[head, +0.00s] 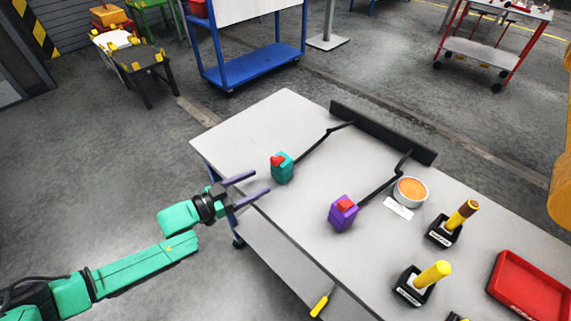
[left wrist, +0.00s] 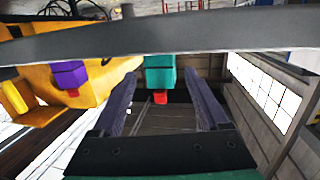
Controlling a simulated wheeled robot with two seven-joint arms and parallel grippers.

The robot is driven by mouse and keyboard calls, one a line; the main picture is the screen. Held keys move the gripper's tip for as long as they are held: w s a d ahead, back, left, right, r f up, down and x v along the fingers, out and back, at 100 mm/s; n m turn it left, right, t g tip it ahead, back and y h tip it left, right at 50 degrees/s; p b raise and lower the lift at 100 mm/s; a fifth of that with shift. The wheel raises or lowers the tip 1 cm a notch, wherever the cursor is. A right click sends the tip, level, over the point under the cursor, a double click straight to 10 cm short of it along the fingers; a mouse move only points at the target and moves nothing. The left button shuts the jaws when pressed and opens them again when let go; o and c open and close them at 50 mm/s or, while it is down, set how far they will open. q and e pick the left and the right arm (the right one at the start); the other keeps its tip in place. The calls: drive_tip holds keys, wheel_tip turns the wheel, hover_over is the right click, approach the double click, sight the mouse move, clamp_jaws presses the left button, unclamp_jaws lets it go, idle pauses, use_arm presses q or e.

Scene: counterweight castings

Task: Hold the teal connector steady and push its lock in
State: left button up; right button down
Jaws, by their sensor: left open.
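The teal connector (head: 284,174) stands on the grey table near its left edge, with its red lock (head: 277,160) jutting from its top. A black cable runs from it to a dark bar. In the left wrist view the teal connector (left wrist: 160,76) shows between the fingers in the picture, with the red lock (left wrist: 160,98) at its end. My left gripper (head: 260,182) is open and empty, just left of the connector, its fingers pointing toward it; a small gap seems to remain.
A purple connector (head: 342,218) with a red lock stands to the right on the table. Beyond are a bowl of orange content (head: 411,190), yellow-handled tools in black stands (head: 412,287) and a red tray (head: 530,285). The dark bar (head: 385,133) lines the back. The table's far-left corner is clear.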

sight(275, 174)
use_arm(q)
drive_tip(key=b+x, duration=0.2)
drive_tip(key=x, duration=0.2)
drive_tip(key=shift+f, duration=0.2)
drive_tip(key=b+x, duration=0.2)
drive_tip(key=x, duration=0.2)
drive_tip(key=shift+w+d, duration=0.15)
drive_tip(key=shift+w, duration=0.05)
drive_tip(key=shift+r, duration=0.15)
use_arm(e)
drive_tip(key=f, duration=0.1)
drive_tip(key=a+f, duration=0.1)
drive_tip(key=f, duration=0.2)
drive_tip(key=shift+s+a+f, duration=0.25)
drive_tip(key=shift+s+a, duration=0.1)
drive_tip(key=shift+s, duration=0.05)
